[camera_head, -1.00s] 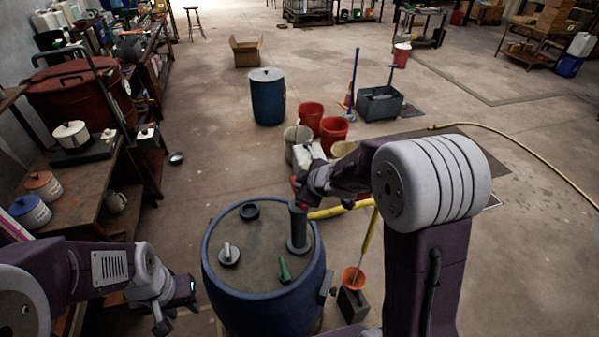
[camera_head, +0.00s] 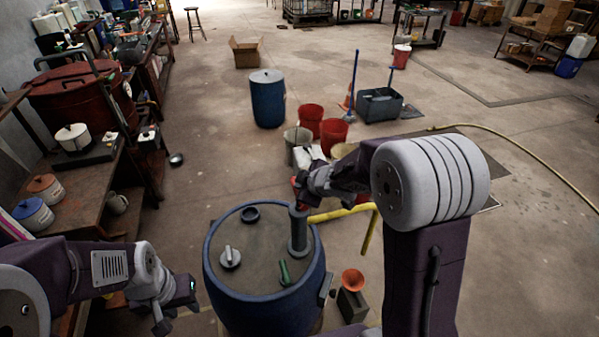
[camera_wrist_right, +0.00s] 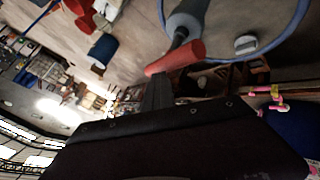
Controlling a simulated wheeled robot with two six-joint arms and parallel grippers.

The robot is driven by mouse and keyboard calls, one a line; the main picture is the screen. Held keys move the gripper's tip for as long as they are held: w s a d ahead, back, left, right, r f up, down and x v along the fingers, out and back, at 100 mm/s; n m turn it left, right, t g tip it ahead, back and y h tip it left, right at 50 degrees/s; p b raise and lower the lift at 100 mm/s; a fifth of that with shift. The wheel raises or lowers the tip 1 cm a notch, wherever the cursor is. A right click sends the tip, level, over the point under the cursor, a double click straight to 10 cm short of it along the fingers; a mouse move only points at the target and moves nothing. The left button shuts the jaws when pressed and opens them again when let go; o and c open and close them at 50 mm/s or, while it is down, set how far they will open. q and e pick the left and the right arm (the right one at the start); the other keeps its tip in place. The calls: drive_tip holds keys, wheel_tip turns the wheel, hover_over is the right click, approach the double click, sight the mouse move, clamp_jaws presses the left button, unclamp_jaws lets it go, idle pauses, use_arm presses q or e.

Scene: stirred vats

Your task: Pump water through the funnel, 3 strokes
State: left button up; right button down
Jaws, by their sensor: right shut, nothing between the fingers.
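A blue barrel (camera_head: 222,285) stands front centre. The grey pump column (camera_head: 298,235) rises from its lid. The pump's red handle (camera_wrist_right: 178,58) lies across the column top in the right wrist view. My right gripper (camera_head: 304,188) is at the handle; its fingers (camera_wrist_right: 157,92) are together beside the red bar, with nothing between them. A yellow hose (camera_head: 368,230) hangs right of the barrel, its lower end above the floor. The orange funnel (camera_head: 353,280) sits on a dark container (camera_head: 352,303) right of the barrel. My left gripper (camera_head: 178,318) is open and empty left of the barrel.
The barrel lid holds a grey knob (camera_head: 230,257), a dark ring (camera_head: 250,213) and a green lever (camera_head: 285,273). Red buckets (camera_head: 333,130) and a blue drum (camera_head: 267,98) stand behind. A cluttered bench (camera_head: 85,200) runs along the left.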

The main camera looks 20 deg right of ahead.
drive_tip(key=shift+r+p, duration=2.15)
drive_tip(key=shift+r, duration=0.1)
wheel_tip(320, 180, up, 6)
drive_tip(key=p, duration=0.6)
drive_tip(key=shift+w, duration=0.1)
idle(0.8)
